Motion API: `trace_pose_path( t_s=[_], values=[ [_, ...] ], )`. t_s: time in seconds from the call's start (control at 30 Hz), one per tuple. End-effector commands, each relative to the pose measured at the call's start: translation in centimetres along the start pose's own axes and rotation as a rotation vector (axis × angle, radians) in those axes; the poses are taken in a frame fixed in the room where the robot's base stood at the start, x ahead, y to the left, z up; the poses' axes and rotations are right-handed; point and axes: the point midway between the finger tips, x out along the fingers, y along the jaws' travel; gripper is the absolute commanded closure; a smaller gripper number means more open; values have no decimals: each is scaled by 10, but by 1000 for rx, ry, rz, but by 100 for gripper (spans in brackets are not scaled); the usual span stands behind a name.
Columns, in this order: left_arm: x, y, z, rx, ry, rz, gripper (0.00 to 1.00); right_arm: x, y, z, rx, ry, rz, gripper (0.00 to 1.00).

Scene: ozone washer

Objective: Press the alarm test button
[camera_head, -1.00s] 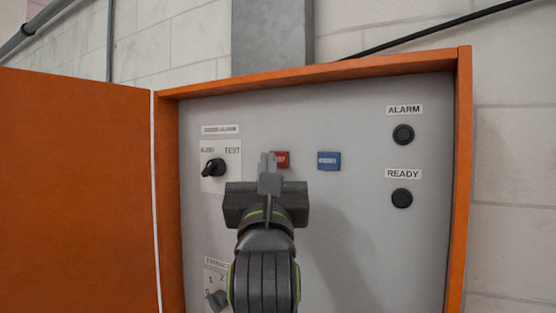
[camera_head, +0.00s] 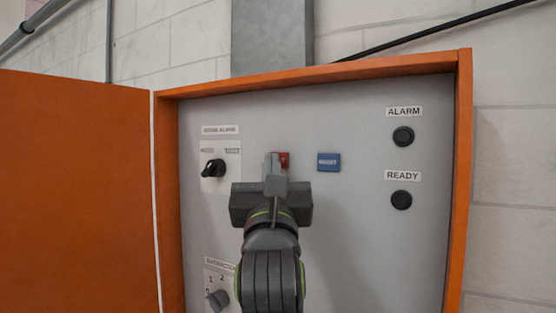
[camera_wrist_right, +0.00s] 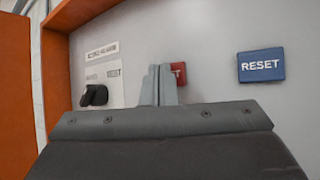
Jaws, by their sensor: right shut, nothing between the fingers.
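A small red button (camera_head: 284,158) sits on the grey panel (camera_head: 350,240), partly hidden behind my right gripper (camera_head: 272,160). In the right wrist view the red button (camera_wrist_right: 178,74) shows just right of the closed fingers (camera_wrist_right: 158,85), with the end of its label visible. My right gripper is shut and empty, its fingertips in front of the button's left part. I cannot tell whether they touch it. A blue RESET button (camera_head: 328,162) is to the right; it also shows in the right wrist view (camera_wrist_right: 261,65). My left gripper is not in view.
A black selector knob (camera_head: 213,168) is left of the gripper, and another knob (camera_head: 218,299) is lower left. Round black ALARM (camera_head: 403,136) and READY (camera_head: 401,200) indicators are at the right. An orange frame (camera_head: 462,180) surrounds the panel, with an orange door (camera_head: 75,190) open at left.

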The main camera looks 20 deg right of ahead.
Motion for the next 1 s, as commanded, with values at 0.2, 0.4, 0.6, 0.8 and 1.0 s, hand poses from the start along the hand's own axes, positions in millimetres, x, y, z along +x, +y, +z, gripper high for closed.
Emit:
trace_pose_path(
  t_s=[0.2,0.4,0.6,0.8,1.0],
  values=[
    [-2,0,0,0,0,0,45,2,-2,-1,0,0,0,100],
    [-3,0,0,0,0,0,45,4,-3,-3,-1,1,0,100],
    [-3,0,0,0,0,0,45,3,-2,-3,-1,1,0,100],
    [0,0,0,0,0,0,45,0,0,-2,1,1,1,100],
    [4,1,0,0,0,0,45,-7,5,3,3,0,1,100]
  ],
)
